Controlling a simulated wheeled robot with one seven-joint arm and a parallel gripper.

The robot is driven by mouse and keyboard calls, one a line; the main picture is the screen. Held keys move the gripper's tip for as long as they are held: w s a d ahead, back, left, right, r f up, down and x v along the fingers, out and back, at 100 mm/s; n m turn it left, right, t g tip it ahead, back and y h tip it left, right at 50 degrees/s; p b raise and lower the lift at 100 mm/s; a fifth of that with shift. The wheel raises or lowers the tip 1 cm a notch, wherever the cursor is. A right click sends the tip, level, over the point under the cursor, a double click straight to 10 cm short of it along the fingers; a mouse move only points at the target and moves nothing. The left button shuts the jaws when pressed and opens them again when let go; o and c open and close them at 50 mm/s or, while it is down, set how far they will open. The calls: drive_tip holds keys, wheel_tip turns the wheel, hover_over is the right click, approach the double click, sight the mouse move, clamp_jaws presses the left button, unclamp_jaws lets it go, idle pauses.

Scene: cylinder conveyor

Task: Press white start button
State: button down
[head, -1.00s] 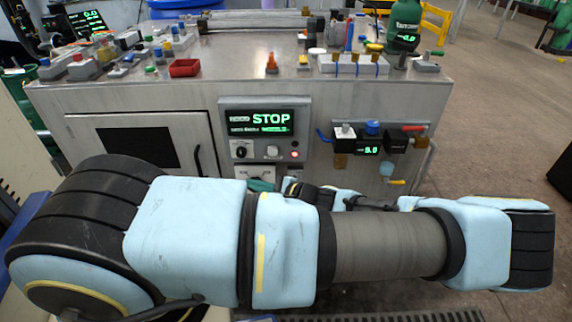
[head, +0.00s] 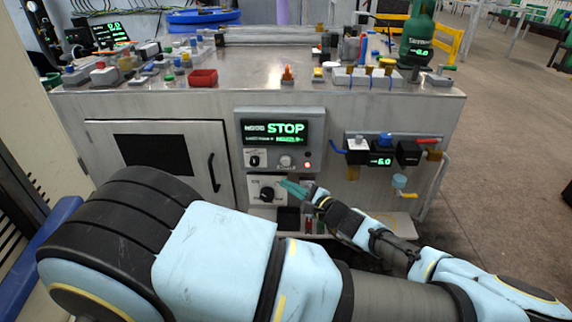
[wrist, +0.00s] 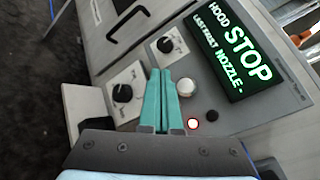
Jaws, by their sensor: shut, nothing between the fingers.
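The white start button (head: 286,161) is a round pale button on the grey control panel, below the green STOP display (head: 274,132). In the wrist view the white button (wrist: 186,87) is just right of my fingertips. My gripper (head: 287,185) has teal fingers pressed together and empty. In the head view its tips are a little below the button, in front of the lower dial panel. In the wrist view the closed fingers (wrist: 157,75) point up the panel between the lower dial and the button. I cannot tell any contact with the panel.
A black knob (head: 254,159) sits left of the button, and a lit red light (head: 307,164) to its right. A larger dial (head: 267,194) is below. A valve block (head: 385,150) is to the right. A red tray (head: 203,77) and several small items stand on the bench top.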

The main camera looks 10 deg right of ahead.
sight(282, 163)
drive_tip(key=w+d+b, duration=0.1)
drive_tip(key=w, duration=0.5)
drive_tip(key=shift+w, duration=0.25)
drive_tip(key=shift+w+d+b, duration=0.1)
drive_tip(key=shift+w+b, duration=0.05)
drive_tip(key=shift+b, duration=0.15)
idle(1.6)
drive_tip(key=shift+w, duration=0.25)
drive_tip(key=shift+w+d, duration=0.15)
drive_tip(key=shift+w, duration=0.25)
idle(0.8)
drive_tip(key=shift+s, duration=0.1)
drive_tip(key=shift+s+a, duration=0.2)
drive_tip(key=shift+s, duration=0.55)
drive_tip(key=shift+s+a+p, duration=0.25)
drive_tip(key=shift+s+p, duration=0.15)
drive_tip(key=shift+s, duration=0.85)
drive_tip(key=shift+s+a+p, duration=0.2)
drive_tip(key=shift+s+p, duration=0.15)
drive_tip(key=shift+s, duration=0.85)
